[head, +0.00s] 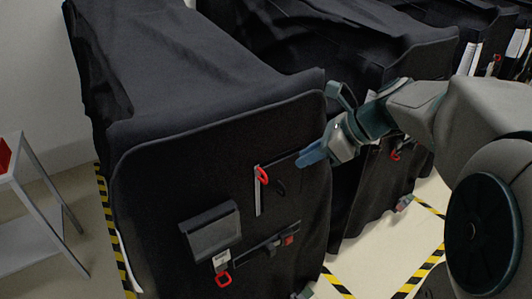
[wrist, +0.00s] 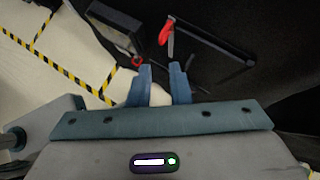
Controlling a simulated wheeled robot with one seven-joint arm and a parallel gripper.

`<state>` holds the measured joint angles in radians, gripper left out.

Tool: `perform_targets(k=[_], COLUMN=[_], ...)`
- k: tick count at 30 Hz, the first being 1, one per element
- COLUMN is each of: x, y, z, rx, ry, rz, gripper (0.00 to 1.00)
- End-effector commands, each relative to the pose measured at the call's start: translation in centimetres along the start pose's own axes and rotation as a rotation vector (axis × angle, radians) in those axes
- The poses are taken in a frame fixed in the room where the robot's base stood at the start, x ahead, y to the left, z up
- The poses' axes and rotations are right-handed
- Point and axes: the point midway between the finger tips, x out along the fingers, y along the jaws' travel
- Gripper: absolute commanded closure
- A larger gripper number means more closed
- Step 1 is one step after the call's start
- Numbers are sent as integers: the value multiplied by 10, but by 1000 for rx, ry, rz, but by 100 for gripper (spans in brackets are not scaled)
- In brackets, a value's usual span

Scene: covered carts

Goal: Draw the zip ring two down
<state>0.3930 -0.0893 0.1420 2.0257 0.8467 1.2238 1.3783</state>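A red zip ring (head: 262,174) hangs at the top of a short pale vertical zip strip (head: 258,200) on the black cover of the nearest cart (head: 150,190). In the wrist view the ring (wrist: 166,32) lies ahead of the fingers, beside the zip's dark end corner. My gripper (head: 311,155) is to the right of the ring in the head view, apart from it. In the wrist view my gripper (wrist: 161,72) shows two blue fingers with a gap and nothing between them.
A second red ring (head: 223,280) hangs on a white tag below a grey pocket (head: 211,232). A dark bar with a red part (head: 288,240) lies lower right. More covered carts (head: 395,40) stand behind, one with another red ring (head: 395,155). A grey table (head: 45,200) is at left.

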Motion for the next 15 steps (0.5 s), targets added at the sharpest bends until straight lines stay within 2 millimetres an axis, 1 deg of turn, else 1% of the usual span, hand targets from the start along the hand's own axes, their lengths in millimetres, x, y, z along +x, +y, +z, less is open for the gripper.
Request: perform_targets(k=[2, 5, 8, 15], x=[2, 14, 33, 85], y=[-2, -1, -1, 0], z=[3, 2, 2, 2], rx=[18, 21, 20, 20], ry=[-9, -10, -8, -8], rz=[1, 3, 4, 4], gripper=[82, 82, 82, 82])
